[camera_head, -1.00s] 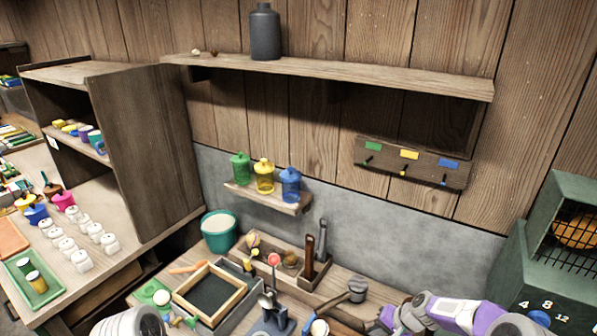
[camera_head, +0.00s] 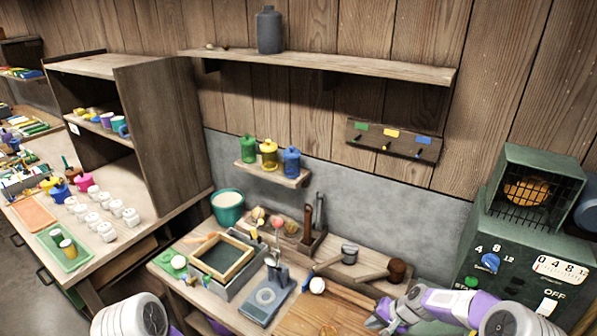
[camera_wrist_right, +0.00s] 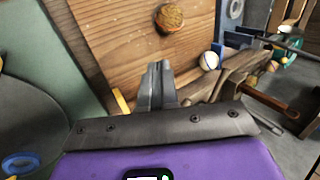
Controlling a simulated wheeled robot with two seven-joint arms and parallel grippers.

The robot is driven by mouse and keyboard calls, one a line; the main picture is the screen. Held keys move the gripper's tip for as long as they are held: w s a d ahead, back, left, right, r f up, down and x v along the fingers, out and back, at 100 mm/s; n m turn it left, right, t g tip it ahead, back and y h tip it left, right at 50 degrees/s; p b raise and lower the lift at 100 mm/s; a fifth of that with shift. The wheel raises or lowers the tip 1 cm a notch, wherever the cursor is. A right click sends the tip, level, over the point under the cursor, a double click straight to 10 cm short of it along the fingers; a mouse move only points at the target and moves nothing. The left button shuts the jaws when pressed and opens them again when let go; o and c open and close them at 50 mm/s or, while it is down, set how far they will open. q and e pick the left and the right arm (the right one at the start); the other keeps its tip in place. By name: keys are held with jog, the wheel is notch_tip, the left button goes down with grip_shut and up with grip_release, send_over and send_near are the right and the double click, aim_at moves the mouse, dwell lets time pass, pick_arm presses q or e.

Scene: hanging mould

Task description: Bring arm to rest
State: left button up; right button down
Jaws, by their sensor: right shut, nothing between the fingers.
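My right arm comes in from the lower right, with its gripper (camera_head: 380,318) low over the front right part of the workbench (camera_head: 362,268). In the right wrist view the two grey fingers (camera_wrist_right: 160,72) are together and hold nothing. They point across a wooden board (camera_wrist_right: 122,38), beside a round brown item (camera_wrist_right: 169,18) and a white ball-like item (camera_wrist_right: 209,61). A white link of my left arm (camera_head: 130,316) shows at the bottom left of the head view. The left gripper's fingers are out of view.
A green machine (camera_head: 520,255) with a dial stands close on the right. A framed tray (camera_head: 222,257), a blue stand (camera_head: 268,298) and a wooden tool holder (camera_head: 310,243) crowd the bench. A peg rack (camera_head: 392,141) hangs empty on the wall below a long shelf (camera_head: 330,66).

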jog(key=shift+n+g, duration=0.4)
jog(key=shift+g, duration=0.2)
jog(key=s+a+f+b, duration=0.1)
jog(key=f, duration=0.2)
jog(key=s+a+f+b, duration=0.1)
jog(key=s+a+f, duration=0.1)
jog(key=f, duration=0.2)
jog(key=s+a+f+b, duration=0.1)
jog(key=s+a+f, duration=0.1)
jog(key=f, duration=0.2)
pick_arm(q)
notch_tip(320, 180, down, 10)
jog(key=w+b, duration=0.1)
jog(key=b, duration=0.5)
jog(key=shift+w, duration=0.2)
pick_arm(e)
jog(key=s+a+f+n, duration=0.1)
jog(key=s+a+f, duration=0.1)
jog(key=s, duration=0.4)
jog(key=s+a+f+n+g, duration=0.1)
jog(key=s+a+f, duration=0.2)
jog(key=s+f, duration=0.2)
jog(key=s+a+f+h, duration=0.1)
jog(key=s+f, duration=0.3)
jog(key=s, duration=0.4)
jog(key=shift+s+a+n, duration=0.3)
jog(key=shift+a+n, duration=0.1)
jog(key=shift+a, duration=0.35)
